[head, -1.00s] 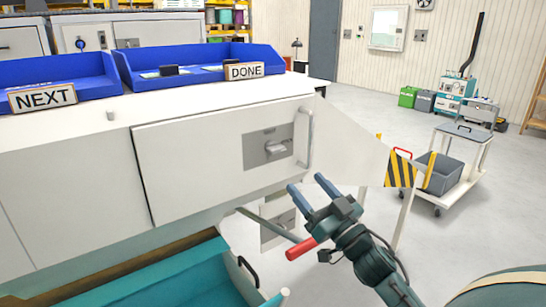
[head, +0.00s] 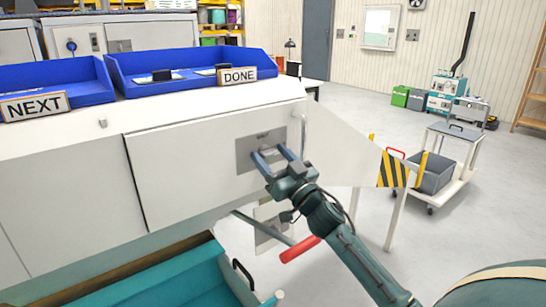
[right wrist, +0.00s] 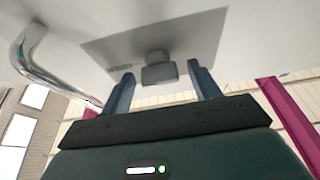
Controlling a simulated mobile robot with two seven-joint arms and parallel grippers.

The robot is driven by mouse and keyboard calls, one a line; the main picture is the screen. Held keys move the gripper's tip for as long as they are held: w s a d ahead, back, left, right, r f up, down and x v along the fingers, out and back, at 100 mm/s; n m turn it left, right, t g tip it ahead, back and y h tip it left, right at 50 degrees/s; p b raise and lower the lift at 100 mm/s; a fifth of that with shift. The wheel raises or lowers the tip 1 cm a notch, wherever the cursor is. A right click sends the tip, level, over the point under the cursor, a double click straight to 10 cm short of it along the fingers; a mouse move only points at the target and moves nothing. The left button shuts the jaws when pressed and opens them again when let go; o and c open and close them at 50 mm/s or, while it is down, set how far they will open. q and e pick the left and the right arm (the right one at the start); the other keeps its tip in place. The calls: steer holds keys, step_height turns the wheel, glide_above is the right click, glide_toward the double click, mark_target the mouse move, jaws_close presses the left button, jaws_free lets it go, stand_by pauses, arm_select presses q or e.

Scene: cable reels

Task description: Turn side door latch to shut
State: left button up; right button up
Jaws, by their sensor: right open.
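The side door (head: 185,175) is a white panel on the front of the white bench, and it looks closed. Its latch sits on a grey plate (head: 244,160) near the door's right end. In the right wrist view the latch knob (right wrist: 159,70) is a small dark grey block on the plate (right wrist: 190,40). My right gripper (head: 270,153) is at the latch with its fingers open. In the right wrist view the fingers (right wrist: 160,88) stand on either side of the knob, with gaps showing. In the head view the gripper partly hides the latch. My left gripper is out of view.
A metal door handle (head: 302,135) stands right of the latch plate, close to my gripper. A red lever (head: 300,249) is below my wrist. Blue trays marked NEXT (head: 34,105) and DONE (head: 237,77) stand on top.

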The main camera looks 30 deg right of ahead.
steer(key=shift+c, duration=0.3)
steer(key=c, duration=0.9)
